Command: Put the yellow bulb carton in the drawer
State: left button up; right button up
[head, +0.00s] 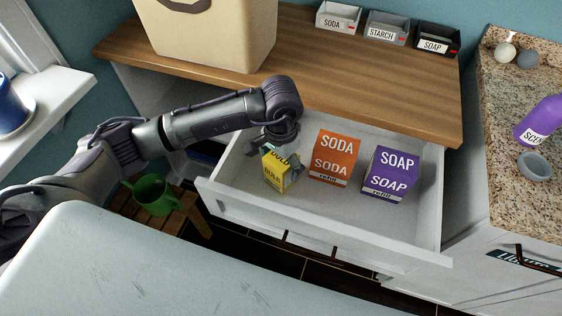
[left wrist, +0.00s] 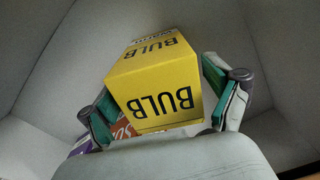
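The yellow bulb carton (head: 272,174) is inside the open white drawer (head: 231,203), in its left part, and looks tilted. My left gripper (head: 281,155) reaches down over it from above. I cannot tell whether the carton's bottom touches the drawer floor. My right gripper is not in view.
An orange soda box (head: 334,158) and a purple soap box (head: 391,175) stand in the drawer, right of the carton. A wooden counter (head: 330,85) overhangs the drawer's back. The drawer's front left floor is bare.

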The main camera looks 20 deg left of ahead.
pick_arm(q)
jog(key=shift+r, duration=0.5)
notch_tip(320, 180, up, 11)
jog(key=shift+r+b, duration=0.1)
jog(key=shift+b, duration=0.7)
